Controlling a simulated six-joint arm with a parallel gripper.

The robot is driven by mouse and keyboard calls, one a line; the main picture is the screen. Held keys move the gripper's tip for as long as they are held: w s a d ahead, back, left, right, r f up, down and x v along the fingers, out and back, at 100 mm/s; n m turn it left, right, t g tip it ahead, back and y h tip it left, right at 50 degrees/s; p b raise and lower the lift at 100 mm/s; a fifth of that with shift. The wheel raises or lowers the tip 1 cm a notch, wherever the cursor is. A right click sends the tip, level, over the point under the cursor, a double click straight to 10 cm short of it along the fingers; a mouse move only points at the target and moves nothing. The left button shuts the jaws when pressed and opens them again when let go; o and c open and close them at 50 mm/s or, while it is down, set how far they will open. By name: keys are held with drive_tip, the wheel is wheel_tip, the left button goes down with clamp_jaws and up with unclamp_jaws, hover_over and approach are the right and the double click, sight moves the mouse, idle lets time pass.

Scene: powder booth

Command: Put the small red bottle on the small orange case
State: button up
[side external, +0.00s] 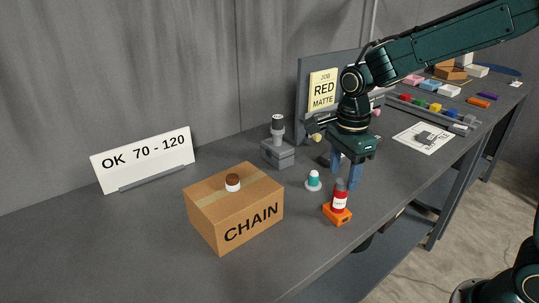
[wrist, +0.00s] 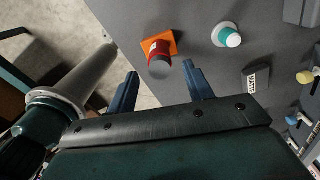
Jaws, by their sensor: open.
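The small red bottle (side external: 340,197) has a white label and a dark grey cap. It stands upright on the small orange case (side external: 338,216) near the front edge of the bench. In the wrist view the bottle (wrist: 159,66) is seen from above, with the orange case (wrist: 158,43) partly hidden under it. My gripper (side external: 346,181) is open, with blue fingers, just behind and above the bottle in the side view. In the wrist view my gripper (wrist: 164,80) has its fingertips apart on either side, short of the bottle, with nothing held between them.
A teal-capped white item (side external: 313,180) stands just left of my gripper. A grey gauge block (side external: 278,152) and a cardboard CHAIN box (side external: 205,212) with a brown-capped jar (side external: 233,183) are further left. The bench front right of the CHAIN box is clear.

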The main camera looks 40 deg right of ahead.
drive_tip(key=shift+r, duration=2.2)
drive_tip(key=shift+s, duration=0.1)
drive_tip(key=shift+s+r, duration=0.15)
drive_tip(key=s+d+r+n+t, duration=0.1)
drive_tip(key=s+r+n+t, duration=0.1)
drive_tip(key=s+n, duration=0.7)
drive_tip(key=s+d+r+n+t, duration=0.1)
drive_tip(key=s+r+n+t, duration=0.2)
drive_tip(key=s+n, duration=0.7)
drive_tip(key=shift+s+r+n+t, duration=0.2)
drive_tip(key=shift+r+n+t, duration=0.1)
drive_tip(key=shift+n, duration=0.7)
